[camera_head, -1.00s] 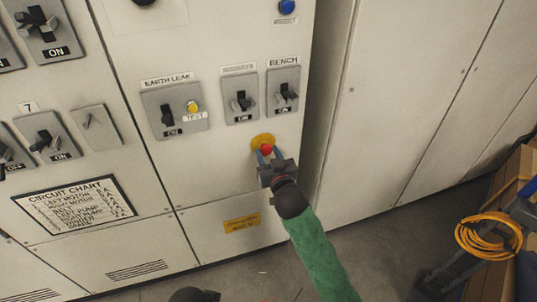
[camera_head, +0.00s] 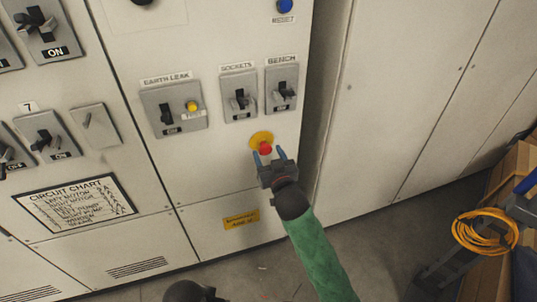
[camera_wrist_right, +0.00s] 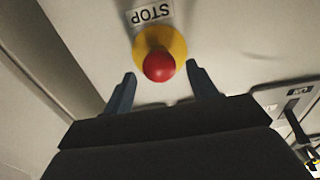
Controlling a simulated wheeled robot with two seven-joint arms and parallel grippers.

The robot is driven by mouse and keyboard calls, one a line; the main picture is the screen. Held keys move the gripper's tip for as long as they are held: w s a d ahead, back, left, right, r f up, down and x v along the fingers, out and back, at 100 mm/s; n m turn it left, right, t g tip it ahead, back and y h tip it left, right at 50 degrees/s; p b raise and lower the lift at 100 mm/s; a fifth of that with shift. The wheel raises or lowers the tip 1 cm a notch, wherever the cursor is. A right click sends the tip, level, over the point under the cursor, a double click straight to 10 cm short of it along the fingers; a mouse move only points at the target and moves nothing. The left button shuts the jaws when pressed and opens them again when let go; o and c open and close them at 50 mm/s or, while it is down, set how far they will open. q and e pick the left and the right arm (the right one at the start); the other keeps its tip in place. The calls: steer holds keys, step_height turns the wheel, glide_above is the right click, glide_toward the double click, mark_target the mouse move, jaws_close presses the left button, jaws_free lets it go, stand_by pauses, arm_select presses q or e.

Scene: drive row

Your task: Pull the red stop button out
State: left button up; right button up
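The red stop button (camera_head: 265,148) sits on a round yellow base (camera_head: 260,139) low on the grey cabinet front. My right gripper (camera_head: 270,155) is just below and in front of it, with its blue fingers spread apart. In the right wrist view the red button (camera_wrist_right: 159,66) and its yellow collar show beyond and between the two open fingertips (camera_wrist_right: 162,80), with a gap on each side. A STOP label (camera_wrist_right: 150,14) appears upside down there. The fingers hold nothing. My left gripper cannot be made out; a dark rounded part shows at the bottom edge of the head view.
The sockets switch (camera_head: 240,99) and bench switch (camera_head: 283,95) are above the button; the earth leak panel (camera_head: 173,112) is to the left. A yellow label (camera_head: 241,221) is below. A trolley with a coiled orange cable (camera_head: 485,232) stands at the right.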

arm_select(q)
steer(key=shift+f, duration=0.25)
arm_select(e)
steer(key=shift+s+d+f, duration=0.1)
steer(key=shift+s, duration=0.2)
arm_select(q)
steer(key=shift+w+d+f+t+h+b, duration=0.2)
steer(key=shift+d+f+b, duration=0.25)
steer(key=shift+d+f, duration=0.15)
steer(key=shift+w+d+f+t+h+b, duration=0.1)
steer(key=shift+w+d+f+b, duration=0.1)
steer(key=shift+d+f+b, duration=0.35)
arm_select(e)
steer(key=v, duration=0.7)
arm_select(q)
steer(key=shift+a+f, duration=0.1)
steer(key=shift+w+d+r, duration=0.1)
steer(key=shift+d+r, duration=0.1)
steer(key=shift+r, duration=0.05)
